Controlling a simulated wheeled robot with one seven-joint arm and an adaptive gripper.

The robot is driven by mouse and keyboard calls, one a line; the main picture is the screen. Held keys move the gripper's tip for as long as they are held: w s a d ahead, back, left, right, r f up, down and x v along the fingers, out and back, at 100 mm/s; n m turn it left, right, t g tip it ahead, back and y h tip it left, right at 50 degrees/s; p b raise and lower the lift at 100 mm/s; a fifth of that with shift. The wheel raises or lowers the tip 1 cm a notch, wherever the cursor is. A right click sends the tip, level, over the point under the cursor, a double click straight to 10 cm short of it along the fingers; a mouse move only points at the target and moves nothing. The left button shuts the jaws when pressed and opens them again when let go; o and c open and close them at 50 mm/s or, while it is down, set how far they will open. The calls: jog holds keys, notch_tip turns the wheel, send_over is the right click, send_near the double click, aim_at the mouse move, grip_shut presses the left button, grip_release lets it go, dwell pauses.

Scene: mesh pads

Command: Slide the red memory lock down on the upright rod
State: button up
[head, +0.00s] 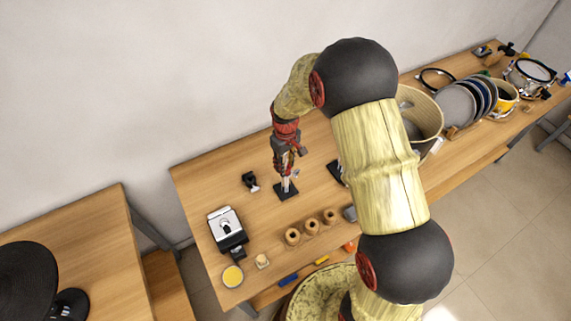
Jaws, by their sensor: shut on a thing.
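My gripper (286,171) points down over an upright pale rod (286,184) on a small dark square base (280,193), near the middle of the wooden table. Its fingers are closed around the upper part of the rod. The red memory lock is hard to tell apart from the red and dark parts of my gripper; what the fingers hold there is mostly hidden by them. The lower rod shows bare between the fingertips and the base.
A small black clamp (250,181) and a silver-black device (227,229) lie left of the rod. A dark object (335,171) lies at right, partly behind my arm.

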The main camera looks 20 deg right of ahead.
jog(key=o, duration=1.2)
jog(key=shift+o, duration=0.3)
notch_tip(320, 180, up, 12)
dwell(0.5)
jog(key=s+r+m+t+b, duration=0.1)
jog(key=s+r+t+b, duration=0.1)
jog(key=s, duration=0.6)
jog(key=s+r+m+t+b, duration=0.1)
jog(key=s+r+b, duration=0.3)
jog(key=s, duration=0.5)
jog(key=s+r+m+t+b, duration=0.2)
jog(key=s+b, duration=0.4)
jog(key=s, duration=0.3)
jog(key=shift+s+r+m+t, duration=0.25)
jog(key=shift+r+m+t, duration=0.05)
jog(key=shift+r+m, duration=0.1)
